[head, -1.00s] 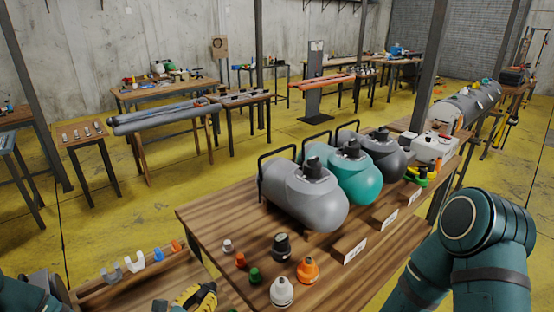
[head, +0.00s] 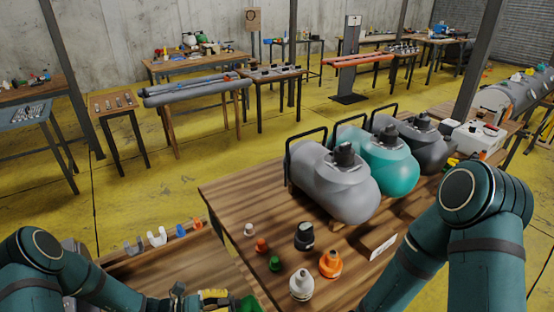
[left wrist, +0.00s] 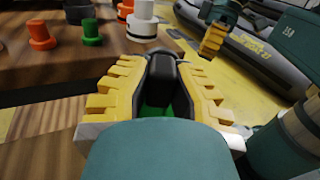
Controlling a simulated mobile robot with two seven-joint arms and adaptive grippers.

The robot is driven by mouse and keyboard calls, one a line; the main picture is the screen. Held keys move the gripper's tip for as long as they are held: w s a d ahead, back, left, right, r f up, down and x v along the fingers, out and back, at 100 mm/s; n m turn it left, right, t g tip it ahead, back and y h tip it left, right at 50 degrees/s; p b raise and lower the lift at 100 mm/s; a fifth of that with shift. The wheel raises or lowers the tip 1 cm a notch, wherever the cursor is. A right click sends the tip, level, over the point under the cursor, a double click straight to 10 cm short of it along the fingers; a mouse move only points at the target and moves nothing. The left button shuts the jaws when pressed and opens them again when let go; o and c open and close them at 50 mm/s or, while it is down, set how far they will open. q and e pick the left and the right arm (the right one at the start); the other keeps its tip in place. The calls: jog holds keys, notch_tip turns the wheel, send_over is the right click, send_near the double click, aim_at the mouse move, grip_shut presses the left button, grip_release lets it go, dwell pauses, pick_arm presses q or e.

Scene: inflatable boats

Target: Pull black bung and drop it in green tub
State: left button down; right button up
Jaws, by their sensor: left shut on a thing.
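My left gripper (left wrist: 160,92) has yellow ribbed fingers, closed around a black piece (left wrist: 163,70) that looks like the black bung. Something green (left wrist: 156,110) shows below it between the fingers; I cannot tell whether it is the tub. In the head view my left gripper (head: 205,297) is at the bottom edge, partly cut off, with a green thing (head: 250,304) just right of it. My right gripper (left wrist: 212,40) shows as yellow fingers at the top of the left wrist view; its opening is unclear.
Grey (head: 335,190), teal (head: 393,172) and dark (head: 428,150) tanks stand on the wooden table (head: 240,195). Several plugs stand in front, including black (head: 304,236), orange (head: 330,263) and white (head: 301,285) ones. A grey inflatable boat (left wrist: 225,42) lies beyond the right arm.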

pick_arm(q)
notch_tip(320, 180, down, 6)
jog(key=b, duration=0.4)
jog(key=shift+r, duration=0.25)
jog(key=c, duration=1)
grip_release()
jog(key=shift+o, duration=0.2)
jog(key=s+a, duration=0.2)
jog(key=a, duration=0.9)
jog(key=shift+a, duration=0.4)
